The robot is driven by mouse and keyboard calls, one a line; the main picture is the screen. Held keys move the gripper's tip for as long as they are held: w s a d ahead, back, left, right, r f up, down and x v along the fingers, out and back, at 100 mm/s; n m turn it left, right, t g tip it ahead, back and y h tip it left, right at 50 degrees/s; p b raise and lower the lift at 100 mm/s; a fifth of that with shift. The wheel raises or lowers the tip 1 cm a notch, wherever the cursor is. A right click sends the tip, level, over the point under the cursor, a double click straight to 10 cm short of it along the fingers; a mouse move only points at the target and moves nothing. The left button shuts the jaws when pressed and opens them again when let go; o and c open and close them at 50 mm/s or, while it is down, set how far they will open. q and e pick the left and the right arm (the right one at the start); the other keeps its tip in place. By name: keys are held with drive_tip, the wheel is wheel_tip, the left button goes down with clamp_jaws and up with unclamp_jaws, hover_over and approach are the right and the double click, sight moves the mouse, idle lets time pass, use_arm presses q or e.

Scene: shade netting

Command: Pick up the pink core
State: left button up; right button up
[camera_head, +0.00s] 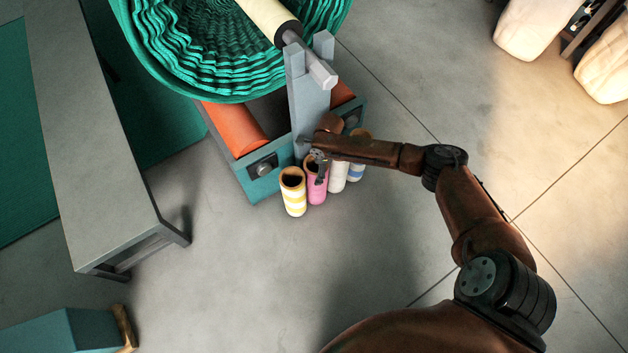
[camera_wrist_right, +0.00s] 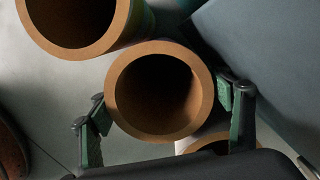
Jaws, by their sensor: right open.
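The pink core (camera_head: 316,186) stands upright on the floor in the head view, in a row between a yellow-striped core (camera_head: 294,192) and a white core (camera_head: 338,176). My right gripper (camera_head: 318,160) is at its top, and a dark finger covers part of its rim. In the right wrist view, the open right gripper (camera_wrist_right: 165,115) has one finger on each side of a brown-rimmed core mouth (camera_wrist_right: 160,92). That core's outer colour is hidden there, and I cannot tell whether the fingers touch it. My left gripper is not in view.
A blue-striped core (camera_head: 357,172) stands at the row's right end. Behind the row is a teal stand (camera_head: 262,185) with a grey upright (camera_head: 308,105) and green netting (camera_head: 200,50). A grey bench (camera_head: 95,150) is at left. The floor in front is clear.

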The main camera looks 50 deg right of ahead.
drive_tip(key=shift+c, duration=0.4)
drive_tip(key=c, duration=1.6)
drive_tip(key=shift+r, duration=0.1)
